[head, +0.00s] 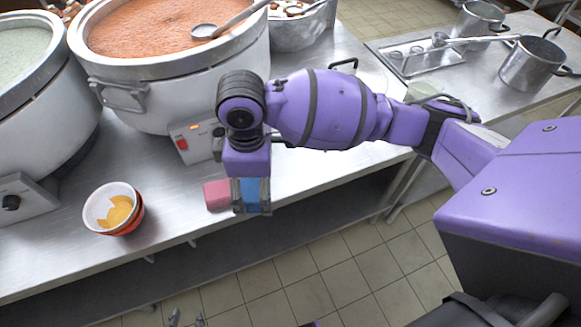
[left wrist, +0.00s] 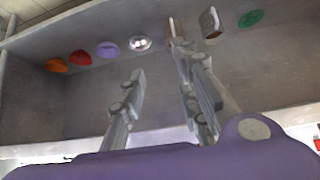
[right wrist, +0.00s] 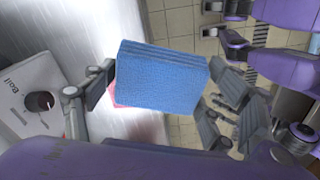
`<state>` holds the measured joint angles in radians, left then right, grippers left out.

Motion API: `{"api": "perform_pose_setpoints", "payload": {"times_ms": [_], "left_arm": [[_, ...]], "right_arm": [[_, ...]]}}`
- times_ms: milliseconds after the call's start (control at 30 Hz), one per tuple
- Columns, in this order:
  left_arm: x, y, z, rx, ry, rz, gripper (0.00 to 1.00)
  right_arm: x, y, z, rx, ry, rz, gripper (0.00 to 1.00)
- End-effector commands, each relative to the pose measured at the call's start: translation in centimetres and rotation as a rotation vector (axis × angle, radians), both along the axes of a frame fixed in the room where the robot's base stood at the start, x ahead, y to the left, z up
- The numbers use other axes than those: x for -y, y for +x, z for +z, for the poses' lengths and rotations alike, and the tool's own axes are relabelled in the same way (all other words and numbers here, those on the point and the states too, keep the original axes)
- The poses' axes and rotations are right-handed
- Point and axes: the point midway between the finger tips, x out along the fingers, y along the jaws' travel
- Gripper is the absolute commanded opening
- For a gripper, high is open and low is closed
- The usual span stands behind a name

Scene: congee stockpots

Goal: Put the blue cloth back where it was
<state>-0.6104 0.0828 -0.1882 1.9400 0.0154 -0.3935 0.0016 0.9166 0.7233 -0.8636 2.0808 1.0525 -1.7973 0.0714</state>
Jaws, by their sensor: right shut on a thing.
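The blue cloth (head: 252,193) is a folded, thick block at the front edge of the steel counter. My right gripper (head: 251,208) points down and is shut on it. In the right wrist view the blue cloth (right wrist: 162,78) fills the space between the two fingers. A pink folded cloth (head: 217,195) lies on the counter just left of it and is partly hidden behind it in the right wrist view. I cannot tell whether the blue cloth touches the counter. My left gripper (left wrist: 165,90) is open and empty, low in front of the counter.
Large stockpots (head: 150,70) stand along the counter's back, with a ladle (head: 215,29) on one. Stacked bowls (head: 112,208) sit left on the counter. Metal pots (head: 532,64) stand on the right-hand table. Bare counter lies between the bowls and the pink cloth.

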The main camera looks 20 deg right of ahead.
Motion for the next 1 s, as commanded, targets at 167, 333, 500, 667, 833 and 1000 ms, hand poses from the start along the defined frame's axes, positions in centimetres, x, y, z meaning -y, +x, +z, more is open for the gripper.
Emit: {"api": "perform_pose_setpoints", "payload": {"times_ms": [167,333,500,667,833,1000], "left_arm": [[-0.4,-0.1,-0.3,-0.002,0.009,0.001,0.30],[-0.5,-0.1,-0.5,-0.004,0.012,-0.004,0.30],[-0.7,-0.2,-0.8,-0.006,0.017,-0.011,0.30],[-0.6,-0.1,-0.9,-0.006,0.017,-0.012,0.30],[-0.5,-0.3,-1.3,-0.011,0.015,-0.010,0.30],[-0.4,-0.3,-1.4,-0.011,0.010,-0.002,0.30]], "right_arm": [[-1.9,0.4,1.0,0.010,-0.017,0.309,0.45],[-0.9,1.4,0.5,0.008,-0.024,0.379,0.45],[2.2,4.0,-1.3,0.007,-0.025,0.373,0.45],[5.2,6.6,-3.1,0.008,-0.024,0.373,0.45],[6.9,8.1,-6.3,0.007,-0.021,0.375,0.45],[7.7,8.9,-7.6,0.011,-0.021,0.378,0.45]]}}
